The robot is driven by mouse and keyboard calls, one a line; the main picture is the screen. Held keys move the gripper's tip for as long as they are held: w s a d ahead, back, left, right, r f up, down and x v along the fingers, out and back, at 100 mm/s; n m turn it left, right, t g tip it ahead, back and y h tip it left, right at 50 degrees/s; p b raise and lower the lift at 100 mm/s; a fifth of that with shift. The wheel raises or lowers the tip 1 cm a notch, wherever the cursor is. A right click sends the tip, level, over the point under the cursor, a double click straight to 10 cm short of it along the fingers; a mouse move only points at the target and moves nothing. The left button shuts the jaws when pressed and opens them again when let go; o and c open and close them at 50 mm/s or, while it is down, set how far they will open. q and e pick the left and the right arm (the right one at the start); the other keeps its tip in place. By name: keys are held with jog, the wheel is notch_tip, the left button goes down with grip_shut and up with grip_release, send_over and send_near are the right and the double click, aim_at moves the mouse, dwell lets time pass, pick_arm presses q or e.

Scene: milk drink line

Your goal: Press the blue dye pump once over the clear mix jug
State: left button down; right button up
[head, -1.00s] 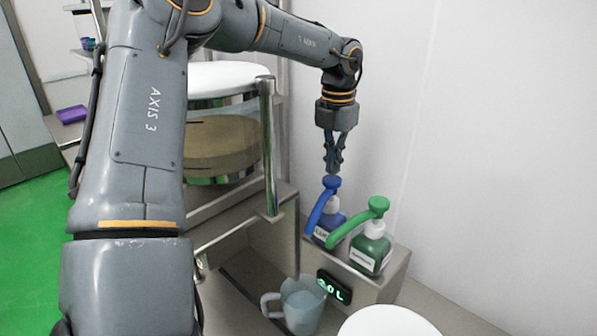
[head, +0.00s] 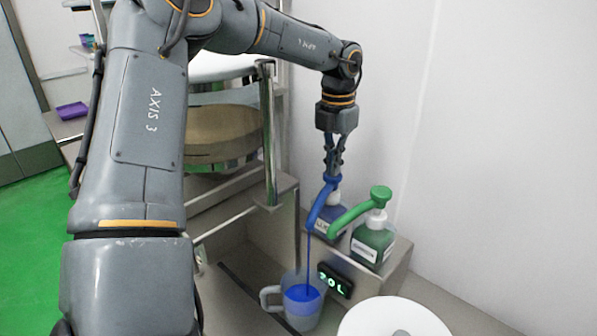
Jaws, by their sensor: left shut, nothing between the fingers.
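The blue dye pump (head: 327,199) stands on a metal ledge, its long blue spout reaching toward the front. My left gripper (head: 332,174) is shut and empty, pointing down with its fingertips on top of the blue pump head. A thin blue stream runs from the spout down into the clear mix jug (head: 301,307). The jug stands upright below the ledge, with its handle to the left, and its contents look blue. My right gripper is not in view.
A green pump bottle (head: 373,238) stands close to the right of the blue one. A small green-lit display (head: 335,283) is on the ledge front, beside the jug. A white round object (head: 393,318) is at the bottom edge. A metal post (head: 268,135) rises left of the pumps.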

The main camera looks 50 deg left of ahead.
pick_arm(q)
jog(key=shift+s, duration=0.1)
jog(key=shift+r+p, duration=1)
jog(key=shift+r, duration=0.5)
notch_tip(320, 180, up, 6)
jog(key=p, duration=0.4)
jog(key=shift+f, duration=0.1)
dwell(0.4)
